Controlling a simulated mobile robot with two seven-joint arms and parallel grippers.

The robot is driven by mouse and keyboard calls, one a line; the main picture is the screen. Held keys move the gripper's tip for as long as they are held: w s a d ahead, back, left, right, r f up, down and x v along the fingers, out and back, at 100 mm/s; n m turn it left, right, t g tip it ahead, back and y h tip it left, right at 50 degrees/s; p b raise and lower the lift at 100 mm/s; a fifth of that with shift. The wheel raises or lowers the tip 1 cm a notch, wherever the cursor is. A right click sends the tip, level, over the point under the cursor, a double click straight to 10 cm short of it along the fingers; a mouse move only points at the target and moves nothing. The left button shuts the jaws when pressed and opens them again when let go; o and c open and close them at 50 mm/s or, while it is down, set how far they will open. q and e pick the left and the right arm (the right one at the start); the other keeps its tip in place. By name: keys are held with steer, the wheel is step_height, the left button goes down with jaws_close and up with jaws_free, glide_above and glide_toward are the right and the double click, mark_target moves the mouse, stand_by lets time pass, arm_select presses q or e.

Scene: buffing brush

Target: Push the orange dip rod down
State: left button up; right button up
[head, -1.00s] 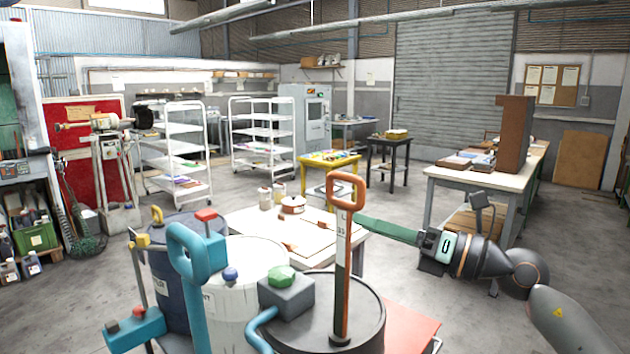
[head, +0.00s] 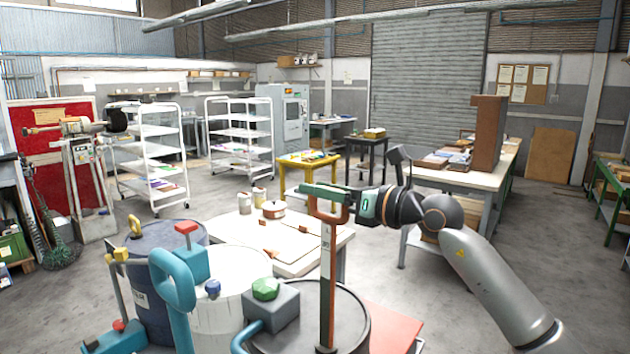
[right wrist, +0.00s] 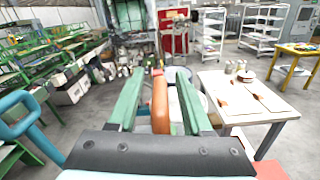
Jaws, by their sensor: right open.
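The orange dip rod (head: 328,285) stands upright in the lid of a dark drum (head: 357,318), with a pale marked strip down its shaft and a loop handle on top. The shaft shows long above the lid. My right gripper (head: 309,190) reaches in from the right at the height of the handle, its green fingers overlapping the loop. In the right wrist view, the orange handle (right wrist: 160,108) lies between the two spread fingers (right wrist: 160,76), with gaps beside it. Whether a finger touches it is unclear. My left gripper is not in view.
A teal pump handle (head: 179,291) and a grey block with a green knob (head: 266,290) stand left of the rod. A white drum (head: 232,262) and a blue drum (head: 160,238) are beside them. A low table (head: 310,222) stands behind.

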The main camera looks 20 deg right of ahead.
steer(key=shift+x, duration=0.8)
steer(key=shift+c, duration=0.4)
jaws_close()
stand_by(0.5)
